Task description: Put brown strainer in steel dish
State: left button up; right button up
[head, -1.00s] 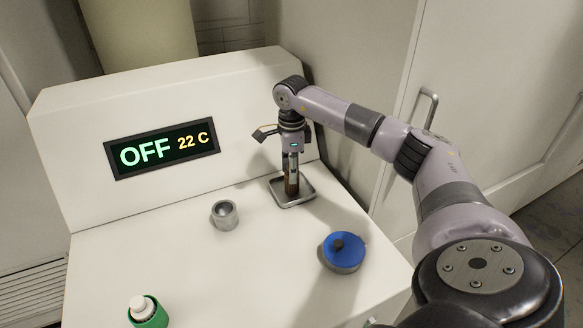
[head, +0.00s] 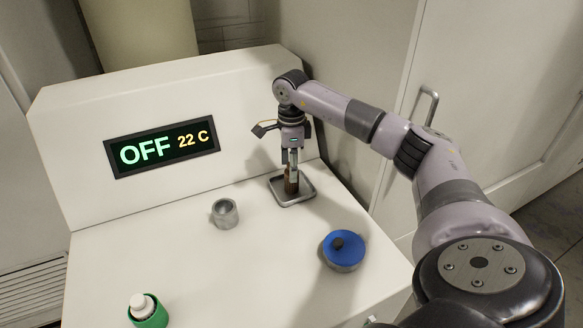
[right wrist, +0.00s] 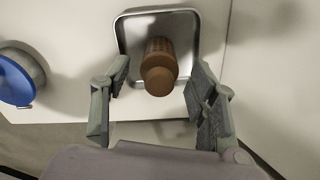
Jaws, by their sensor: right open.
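The brown strainer (right wrist: 160,68) stands in the square steel dish (right wrist: 127,38), inside its rim, in the right wrist view. In the head view the strainer (head: 291,186) shows under my right gripper (head: 291,165), over the steel dish (head: 306,197) at the machine's right side. My right gripper (right wrist: 163,103) is open, with one finger on each side of the strainer and gaps showing between fingers and strainer. The strainer's lower end is partly hidden by its own top. My left gripper is not in view.
A small grey metal cup (head: 225,213) stands left of the dish. A blue-lidded round container (head: 343,250) stands in front of the dish. A green container with a white top (head: 147,311) is at the front left. A display (head: 163,148) reads OFF, 22 C.

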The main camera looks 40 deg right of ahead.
notch_tip(320, 180, up, 10)
jog(key=shift+b, duration=1.05)
jog(key=shift+r, duration=0.65)
